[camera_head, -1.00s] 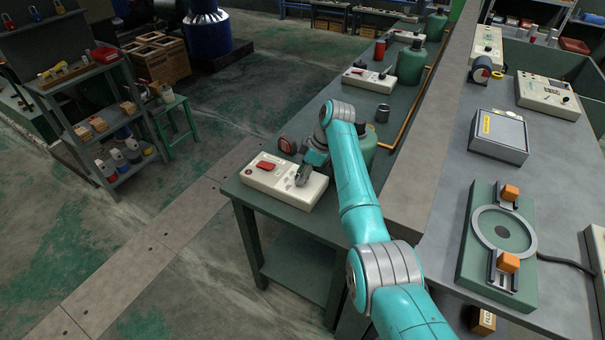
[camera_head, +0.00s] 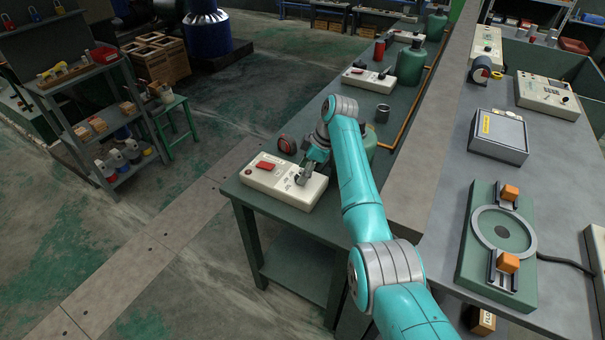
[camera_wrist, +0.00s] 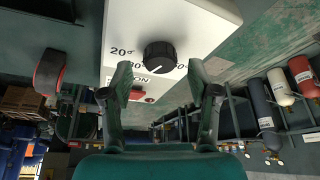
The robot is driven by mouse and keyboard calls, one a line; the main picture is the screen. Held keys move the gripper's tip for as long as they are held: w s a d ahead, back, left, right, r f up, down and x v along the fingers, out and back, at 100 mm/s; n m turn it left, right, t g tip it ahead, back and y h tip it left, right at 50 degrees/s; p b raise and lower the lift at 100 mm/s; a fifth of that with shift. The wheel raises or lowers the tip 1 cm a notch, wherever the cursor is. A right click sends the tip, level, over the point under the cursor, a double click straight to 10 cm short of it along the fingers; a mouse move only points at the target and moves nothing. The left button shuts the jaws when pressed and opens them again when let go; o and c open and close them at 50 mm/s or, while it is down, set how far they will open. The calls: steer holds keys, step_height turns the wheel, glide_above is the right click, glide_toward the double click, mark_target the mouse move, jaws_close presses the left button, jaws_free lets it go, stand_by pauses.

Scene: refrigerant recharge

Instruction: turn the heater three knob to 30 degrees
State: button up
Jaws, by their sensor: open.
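The heater box, a white control box (camera_head: 265,183), lies on the near end of the green bench. It has a red switch (camera_head: 267,165), which also shows in the wrist view (camera_wrist: 138,93). The black round knob (camera_wrist: 160,55) shows in the wrist view, with a white pointer mark toward its lower side. "20°" is readable to its left; other marks are partly hidden. My gripper (camera_head: 301,179) is over the knob end of the box. In the wrist view my gripper (camera_wrist: 160,76) is open, its fingers on either side of the knob's lower edge, apart from it.
A round red-and-dark item (camera_head: 286,144) stands on the bench behind the box. A green cylinder (camera_head: 369,145) is partly hidden by my arm. A grey cup (camera_head: 382,113) and another white box (camera_head: 367,79) stand farther back.

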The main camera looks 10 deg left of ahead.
steer(key=v, duration=1)
steer(key=shift+d+r, duration=0.1)
steer(key=shift+d, duration=0.05)
